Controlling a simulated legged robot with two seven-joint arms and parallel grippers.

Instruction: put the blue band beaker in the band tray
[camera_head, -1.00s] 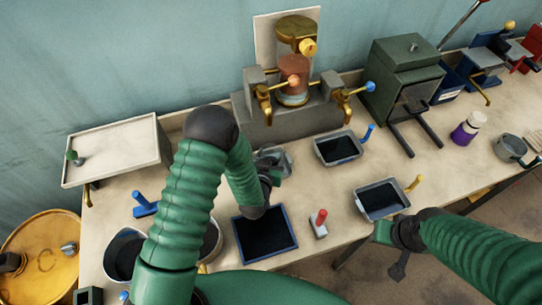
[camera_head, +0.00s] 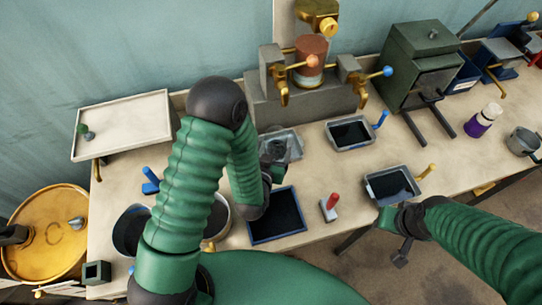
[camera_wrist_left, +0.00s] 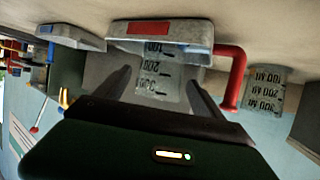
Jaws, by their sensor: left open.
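My left gripper (camera_head: 277,152) is over a grey tray (camera_head: 292,143) at the middle of the bench, partly hiding it. In the left wrist view its open fingers (camera_wrist_left: 155,88) straddle a clear graduated beaker (camera_wrist_left: 158,72), with no visible contact. This beaker is beside or inside a grey tray (camera_wrist_left: 195,38) with a red label and red handle. A second clear graduated beaker (camera_wrist_left: 265,88) is to the right. I cannot make out a blue band on either beaker. A tray with a blue handle (camera_head: 351,134) stands right of the gripper. My right gripper (camera_head: 402,240) is small and dark.
A yellow-handled tray (camera_head: 392,186), a dark blue-rimmed tray (camera_head: 277,214) and a red-handled block (camera_head: 329,208) are on the bench. A green furnace-like box (camera_head: 410,70) stands at the back. A purple-white bottle (camera_head: 483,120) is at right.

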